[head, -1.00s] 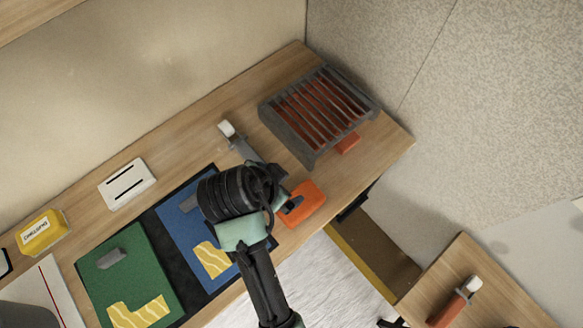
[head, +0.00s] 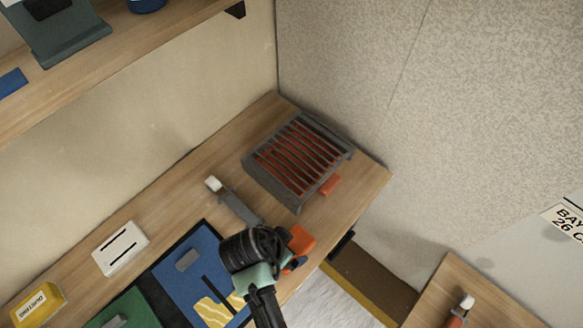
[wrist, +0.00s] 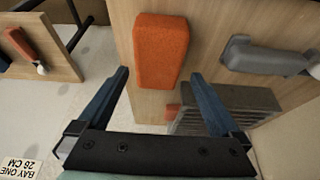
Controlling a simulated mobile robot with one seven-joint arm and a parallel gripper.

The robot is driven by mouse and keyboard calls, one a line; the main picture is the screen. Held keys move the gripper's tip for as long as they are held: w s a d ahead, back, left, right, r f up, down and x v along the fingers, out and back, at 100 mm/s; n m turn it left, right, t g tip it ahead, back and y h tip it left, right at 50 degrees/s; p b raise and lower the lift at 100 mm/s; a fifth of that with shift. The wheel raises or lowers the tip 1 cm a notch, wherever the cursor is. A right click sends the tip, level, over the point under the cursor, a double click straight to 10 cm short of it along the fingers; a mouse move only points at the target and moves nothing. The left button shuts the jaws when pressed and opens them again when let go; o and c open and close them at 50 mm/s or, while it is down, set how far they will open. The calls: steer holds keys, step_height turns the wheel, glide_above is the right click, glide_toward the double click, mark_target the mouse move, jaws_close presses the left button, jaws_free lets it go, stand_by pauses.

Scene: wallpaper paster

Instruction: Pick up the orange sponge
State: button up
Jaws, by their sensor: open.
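The orange sponge (wrist: 160,48) is a rounded block lying on the wooden bench, upper middle in the wrist view. In the head view the sponge (head: 301,238) shows only partly, behind my gripper (head: 292,264). In the wrist view my gripper (wrist: 159,74) is open and empty. Its two blue fingers point toward the sponge's near end, one on either side of its line, with a gap on each side. I see no contact with the sponge. How high the fingers are above the bench is hard to tell.
A grey tool (wrist: 262,57) lies beside the sponge, and a grey slatted rack (head: 297,160) stands behind, with a red piece (head: 330,185) at its side. A blue mat (head: 190,270) lies left of my gripper. The bench's front edge is close to the sponge.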

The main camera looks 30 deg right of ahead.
mark_target(292, 246)
steer(key=x, duration=0.3)
steer(key=shift+s+d+f, duration=0.15)
steer(key=shift+d+f, duration=0.25)
steer(key=shift+f, duration=0.25)
steer(key=shift+f, duration=0.25)
steer(key=shift+c, duration=0.2)
steer(key=c, duration=1.1)
step_height(292, 246, up, 10)
steer(key=shift+r, duration=0.25)
steer(key=o, duration=0.7)
steer(key=c, duration=0.8)
